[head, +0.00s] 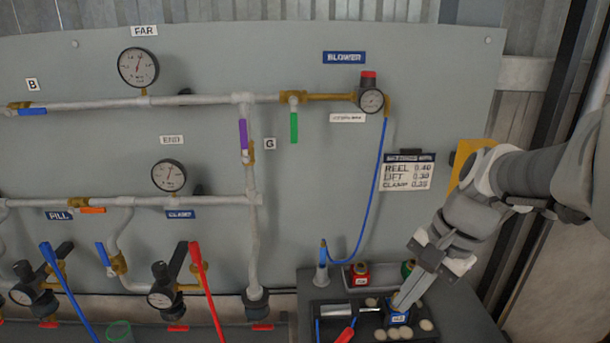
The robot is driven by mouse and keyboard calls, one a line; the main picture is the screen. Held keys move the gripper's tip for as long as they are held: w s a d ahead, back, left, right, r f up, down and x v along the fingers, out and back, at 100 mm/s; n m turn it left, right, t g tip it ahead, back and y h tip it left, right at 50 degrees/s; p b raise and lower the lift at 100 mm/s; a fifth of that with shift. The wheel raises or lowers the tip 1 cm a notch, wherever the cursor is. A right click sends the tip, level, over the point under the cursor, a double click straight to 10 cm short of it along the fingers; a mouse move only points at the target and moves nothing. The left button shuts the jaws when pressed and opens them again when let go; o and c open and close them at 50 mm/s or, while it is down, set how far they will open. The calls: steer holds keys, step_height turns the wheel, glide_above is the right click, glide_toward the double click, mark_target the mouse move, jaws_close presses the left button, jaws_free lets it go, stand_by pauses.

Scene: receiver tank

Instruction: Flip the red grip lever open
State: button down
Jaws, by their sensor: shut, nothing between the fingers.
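A shorter red handle (345,335) lies in the dark tray at the bottom, partly cut off. I cannot tell which of these is the red grip lever. My gripper (402,298) points down at the lower right, over the tray by a small blue-labelled block (398,319). It is shut and empty, well to the right of the long red lever.
The dark tray (318,318) holds several pale discs. A red-topped container (359,272) stands behind it. A blue hose (374,190) hangs down the panel. Blue levers (66,288), pipes (252,225) and gauges fill the left.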

mark_target(343, 340)
steer(key=w+d+f+m+y+b, duration=0.2)
steer(key=w+d+f+m, duration=0.1)
steer(key=f, duration=0.3)
steer(key=w+d+f+m+y+b, duration=0.2)
steer(key=d+f+m+b, duration=0.1)
steer(key=f+m, duration=0.3)
steer(key=shift+w+d+f, duration=0.15)
steer(key=shift+w+f, duration=0.25)
steer(key=shift+f, duration=0.25)
steer(key=shift+b, duration=0.3)
steer(key=shift+g, duration=0.3)
steer(key=b+x, duration=0.2)
steer(key=x, duration=0.8)
steer(key=shift+a+f+b, duration=0.2)
steer(key=shift+a+b, duration=0.1)
steer(key=shift+w+a+r, duration=0.15)
steer(key=shift+a+r, duration=0.4)
steer(key=shift+a, duration=0.3)
steer(key=shift+w+a+r, duration=0.2)
steer(key=shift+a+r, duration=0.35)
steer(key=shift+a, duration=0.25)
steer(key=shift+r, duration=0.1)
steer(key=shift+a+r+p, duration=0.2)
steer(key=shift+a+p, duration=0.05)
steer(key=shift+p, duration=0.5)
